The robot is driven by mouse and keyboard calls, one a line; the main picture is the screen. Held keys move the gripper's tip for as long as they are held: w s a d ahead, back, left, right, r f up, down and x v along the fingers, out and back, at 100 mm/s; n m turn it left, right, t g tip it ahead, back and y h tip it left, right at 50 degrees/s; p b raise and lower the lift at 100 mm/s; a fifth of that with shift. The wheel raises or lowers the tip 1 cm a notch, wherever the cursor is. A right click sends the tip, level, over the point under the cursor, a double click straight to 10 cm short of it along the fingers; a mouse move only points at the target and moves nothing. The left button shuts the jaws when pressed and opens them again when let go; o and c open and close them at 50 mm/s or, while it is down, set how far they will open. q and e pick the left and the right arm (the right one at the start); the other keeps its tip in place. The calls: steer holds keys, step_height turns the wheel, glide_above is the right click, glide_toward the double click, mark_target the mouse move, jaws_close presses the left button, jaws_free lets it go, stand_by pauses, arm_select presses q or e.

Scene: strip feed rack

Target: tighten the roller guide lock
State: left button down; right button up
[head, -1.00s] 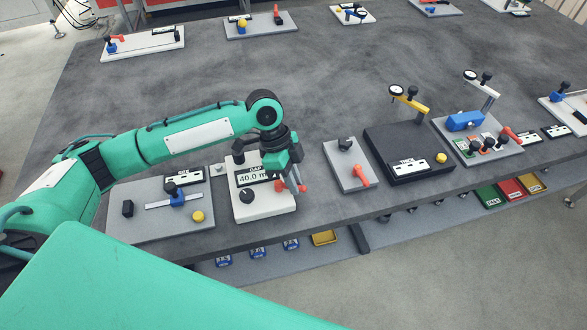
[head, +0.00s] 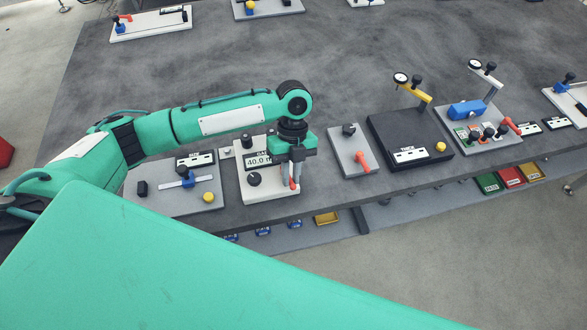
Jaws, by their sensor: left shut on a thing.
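The white gap station (head: 262,190) stands near the table's front edge, with a display reading 40.0 and a black knob (head: 254,179) at its front. A small red-orange lever (head: 294,184), which looks like the lock, sits at the station's right side. My left gripper (head: 292,178) points down there, its grey fingers shut on the lever. The fingers hide much of the lever, and the gripper covers part of the display label. My right gripper is not in view.
A grey board (head: 150,205) with a blue slider and yellow knob lies to the left. A grey plate (head: 345,140) with another orange lever and a black gauge base (head: 376,128) stand to the right. The table behind is largely clear.

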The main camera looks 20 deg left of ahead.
arm_select(q)
steer(key=shift+s+a+m+y, duration=0.15)
steer(key=shift+m+y, duration=0.25)
steer(key=shift+m, duration=0.4)
steer(key=c, duration=1.4)
jaws_free()
steer(key=shift+w+r, duration=0.2)
steer(key=shift+r, duration=0.25)
steer(key=b+v, duration=0.2)
steer(key=v, duration=1)
steer(key=shift+w+r, duration=0.2)
steer(key=shift+r, duration=0.2)
steer(key=shift+a, duration=0.1)
